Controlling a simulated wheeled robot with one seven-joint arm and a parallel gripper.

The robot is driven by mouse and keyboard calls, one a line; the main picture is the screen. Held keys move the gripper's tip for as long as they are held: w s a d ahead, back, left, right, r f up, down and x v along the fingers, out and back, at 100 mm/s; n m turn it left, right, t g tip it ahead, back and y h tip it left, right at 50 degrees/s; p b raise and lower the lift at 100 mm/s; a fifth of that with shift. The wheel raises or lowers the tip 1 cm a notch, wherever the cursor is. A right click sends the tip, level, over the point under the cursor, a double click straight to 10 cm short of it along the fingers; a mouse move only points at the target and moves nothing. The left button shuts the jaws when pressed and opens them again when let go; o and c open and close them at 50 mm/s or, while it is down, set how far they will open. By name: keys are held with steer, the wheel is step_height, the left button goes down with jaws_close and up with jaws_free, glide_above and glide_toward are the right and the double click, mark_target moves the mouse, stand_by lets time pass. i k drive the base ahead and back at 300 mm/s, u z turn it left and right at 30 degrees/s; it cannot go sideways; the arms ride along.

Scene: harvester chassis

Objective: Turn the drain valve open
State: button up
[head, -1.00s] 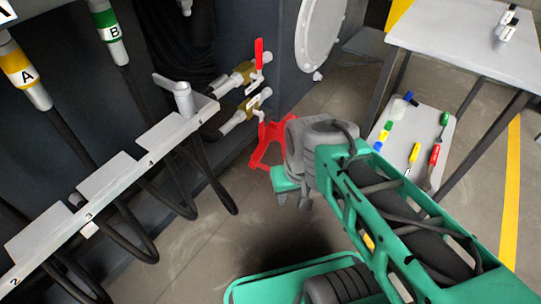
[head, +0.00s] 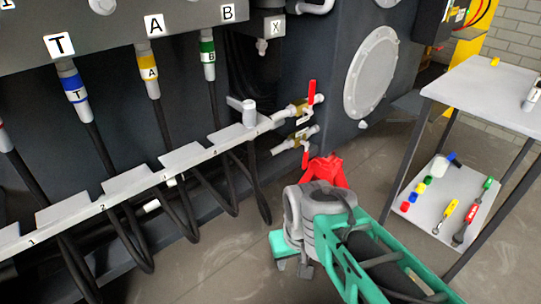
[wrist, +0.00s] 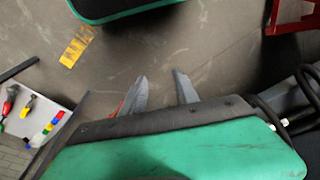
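Two brass-bodied valves sit on pipes low on the dark chassis wall in the head view. The upper valve (head: 300,109) has a red lever standing upright. The lower valve (head: 297,137) has a small red part hanging below it that looks like its lever. I cannot tell which one is the drain valve. My gripper (wrist: 160,77) shows two grey fingers apart, with nothing seen between them. In the head view, it hangs low in front of the valves, clear of them. Neither valve can be made out in the wrist view.
A grey rail (head: 135,187) with hanging hoses runs along the left. A two-shelf table (head: 480,92) with markers and tools stands right. Open floor lies around my arm.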

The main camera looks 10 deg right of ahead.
mark_target(305, 153)
steer(key=u, duration=0.25)
steer(key=i, duration=1)
